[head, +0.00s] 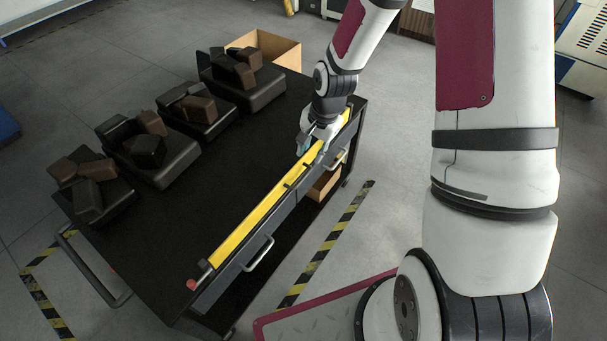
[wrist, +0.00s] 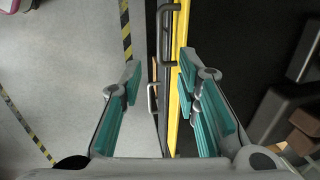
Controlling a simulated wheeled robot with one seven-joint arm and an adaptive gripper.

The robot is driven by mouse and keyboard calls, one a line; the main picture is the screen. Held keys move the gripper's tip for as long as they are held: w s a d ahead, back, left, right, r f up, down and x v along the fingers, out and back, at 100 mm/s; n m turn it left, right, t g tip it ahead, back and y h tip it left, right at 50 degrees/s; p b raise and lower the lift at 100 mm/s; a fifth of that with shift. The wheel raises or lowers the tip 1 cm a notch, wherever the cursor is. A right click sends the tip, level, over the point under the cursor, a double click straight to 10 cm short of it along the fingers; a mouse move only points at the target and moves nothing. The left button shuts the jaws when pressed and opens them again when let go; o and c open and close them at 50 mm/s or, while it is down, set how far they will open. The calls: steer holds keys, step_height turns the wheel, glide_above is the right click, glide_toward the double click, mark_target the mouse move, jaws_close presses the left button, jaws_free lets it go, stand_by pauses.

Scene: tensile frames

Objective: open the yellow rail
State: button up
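The yellow rail (head: 245,228) is a long straight bar along the right edge of the black table. It also shows as a narrow strip in the wrist view (wrist: 173,118). My gripper (head: 314,152) is over the far part of the rail, pointing down, and hides some of it. In the wrist view my gripper (wrist: 158,70) has its two teal-padded fingers wide apart, with nothing held. The rail and a grey handle (wrist: 152,98) show between the fingers. I cannot tell how far above the rail the fingertips are.
The black table (head: 165,235) carries several black trays (head: 165,160) with brown and black blocks at its left. A near handle (head: 258,256) is on the table's side. A red knob (head: 192,285) is at the rail's near end. A cardboard box (head: 280,48) stands behind.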

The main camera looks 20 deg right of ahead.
mark_target(303, 179)
steer(key=f, duration=0.4)
steer(key=w+a+f+b, duration=0.1)
steer(key=f, duration=0.3)
steer(key=w+f, duration=0.1)
steer(key=f, duration=0.3)
steer(key=shift+a+f+b, duration=0.25)
steer(key=shift+f+b, duration=0.1)
steer(key=shift+c, duration=0.6)
jaws_close()
